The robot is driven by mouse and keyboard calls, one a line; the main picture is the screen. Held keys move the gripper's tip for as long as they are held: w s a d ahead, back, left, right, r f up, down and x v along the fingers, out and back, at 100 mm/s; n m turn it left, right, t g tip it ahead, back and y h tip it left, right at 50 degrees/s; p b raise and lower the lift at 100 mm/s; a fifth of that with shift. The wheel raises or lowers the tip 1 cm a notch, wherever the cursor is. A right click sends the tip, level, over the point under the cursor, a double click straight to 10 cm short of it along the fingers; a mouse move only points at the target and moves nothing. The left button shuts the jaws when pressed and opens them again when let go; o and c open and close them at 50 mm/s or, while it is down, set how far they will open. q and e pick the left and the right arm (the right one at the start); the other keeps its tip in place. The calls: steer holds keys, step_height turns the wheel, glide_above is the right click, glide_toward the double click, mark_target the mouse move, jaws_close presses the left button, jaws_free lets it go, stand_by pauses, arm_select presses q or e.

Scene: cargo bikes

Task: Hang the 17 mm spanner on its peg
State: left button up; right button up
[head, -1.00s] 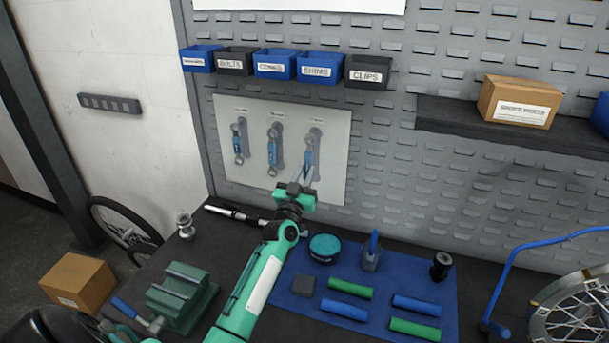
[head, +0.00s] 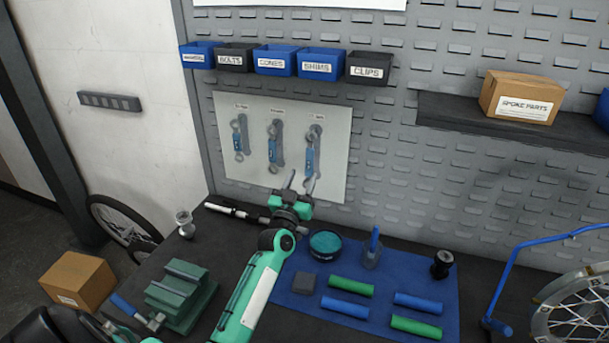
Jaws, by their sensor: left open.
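Three blue-handled spanners hang over their dark outlines on the light shadow board (head: 228,112): a left one (head: 239,140), a middle one (head: 274,142) and a right one (head: 311,154). The labels above them are too small to read, so I cannot tell which is the 17 mm. My left gripper (head: 299,184) is open, just below the right spanner, with its fingers pointing up at the board. A fingertip overlaps that spanner's lower end in the picture; I cannot tell whether they touch. The pegs are too small to make out. My right gripper is out of view.
A row of labelled bins (head: 275,61) is fixed above the board. On the bench are a green vise (head: 180,297), a teal-topped round tin (head: 325,243) and a blue mat (head: 383,284) with several grips. A box (head: 521,97) sits on the right shelf.

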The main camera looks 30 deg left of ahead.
arm_select(q)
steer(key=b+v, duration=0.2)
steer(key=v, duration=0.8)
steer(key=shift+s, duration=0.25)
steer(key=shift+d, duration=0.1)
